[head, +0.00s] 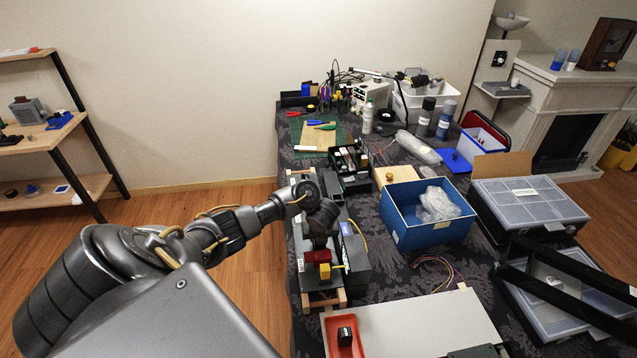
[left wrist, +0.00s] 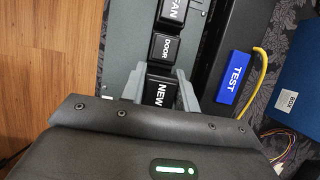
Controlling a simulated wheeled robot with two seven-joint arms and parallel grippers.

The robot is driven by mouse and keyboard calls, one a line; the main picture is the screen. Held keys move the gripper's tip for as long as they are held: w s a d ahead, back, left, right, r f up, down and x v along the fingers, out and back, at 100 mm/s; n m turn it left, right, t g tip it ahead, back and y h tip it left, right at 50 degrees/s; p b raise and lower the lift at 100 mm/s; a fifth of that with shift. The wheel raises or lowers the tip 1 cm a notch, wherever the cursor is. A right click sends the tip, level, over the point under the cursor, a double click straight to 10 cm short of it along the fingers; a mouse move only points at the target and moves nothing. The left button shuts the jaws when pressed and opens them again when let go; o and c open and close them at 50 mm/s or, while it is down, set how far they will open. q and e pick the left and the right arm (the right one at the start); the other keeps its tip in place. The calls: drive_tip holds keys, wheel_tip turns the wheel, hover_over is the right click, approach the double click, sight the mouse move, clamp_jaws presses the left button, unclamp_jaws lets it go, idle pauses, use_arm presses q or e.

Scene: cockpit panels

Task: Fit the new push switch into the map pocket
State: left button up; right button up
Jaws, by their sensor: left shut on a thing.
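My left gripper (head: 320,232) reaches over the dark panel unit (head: 357,262) at the table's left edge. In the left wrist view, the left gripper (left wrist: 161,86) has a finger on each side of a black push switch marked NEW (left wrist: 160,93) and is shut on it. The switch is in line with the black DOOR switch (left wrist: 164,48) and FAN switch (left wrist: 173,10) on the grey panel. I cannot tell how deep the NEW switch sits. The pocket under it is hidden. My right gripper is not in view.
A blue TEST label (left wrist: 234,77) and a yellow cable (left wrist: 258,70) are right of the switches. A red tray (head: 359,345) holding a black block (head: 345,336) lies nearby. A blue box (head: 415,240) stands right of the panel unit. Red and yellow parts sit at its near end.

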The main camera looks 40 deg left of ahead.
use_arm(q)
drive_tip(key=shift+f+b, duration=0.75)
drive_tip(key=shift+f, duration=0.25)
drive_tip(key=o, duration=1.2)
drive_tip(key=shift+c, duration=0.2)
drive_tip(key=p+v, duration=0.7)
drive_tip(key=v, duration=0.4)
drive_tip(key=shift+p, duration=0.35)
drive_tip(key=shift+a, duration=0.1)
